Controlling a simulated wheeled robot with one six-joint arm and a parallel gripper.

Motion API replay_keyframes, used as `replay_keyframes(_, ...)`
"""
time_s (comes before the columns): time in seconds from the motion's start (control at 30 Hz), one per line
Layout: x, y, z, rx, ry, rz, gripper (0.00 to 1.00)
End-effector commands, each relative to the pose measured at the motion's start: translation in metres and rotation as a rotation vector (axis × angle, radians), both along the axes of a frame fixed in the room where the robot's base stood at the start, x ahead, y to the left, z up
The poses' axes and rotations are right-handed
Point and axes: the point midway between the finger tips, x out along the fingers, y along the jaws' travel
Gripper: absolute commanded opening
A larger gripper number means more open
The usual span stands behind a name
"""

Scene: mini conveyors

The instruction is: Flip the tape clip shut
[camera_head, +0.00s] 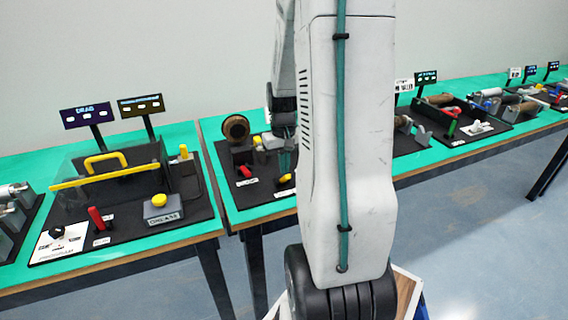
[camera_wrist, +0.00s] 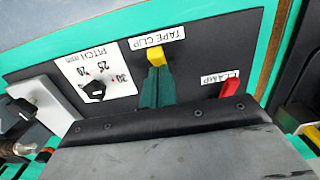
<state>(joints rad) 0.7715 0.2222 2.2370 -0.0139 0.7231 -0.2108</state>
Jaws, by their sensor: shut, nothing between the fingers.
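The tape clip is a small yellow lever (camera_wrist: 156,57) beside a white "TAPE CLIP" label (camera_wrist: 157,37) on a black board. It also shows in the head view (camera_head: 285,179), low on the middle station, partly hidden by my arm. My gripper (camera_wrist: 157,72) has its green fingers together and empty, with their tips right at the yellow lever in the wrist view. I cannot tell whether they touch it. In the head view my gripper (camera_head: 287,160) is just above the lever, largely behind my arm.
A red clamp lever (camera_wrist: 230,88) stands to the right of the tape clip in the wrist view. A black pitch dial (camera_wrist: 95,90) is to the left. A brown roll (camera_head: 236,128) stands behind on the same station. Other stations line the green tables on both sides.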

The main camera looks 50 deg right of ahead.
Motion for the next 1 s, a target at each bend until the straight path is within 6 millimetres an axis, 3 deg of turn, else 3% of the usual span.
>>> replay_keyframes(0.4,-0.018,0.011,-0.013,0.008,0.010,0.000,0.00)
replay_keyframes(1.0,-0.004,0.003,-0.010,0.009,0.011,0.000,0.00)
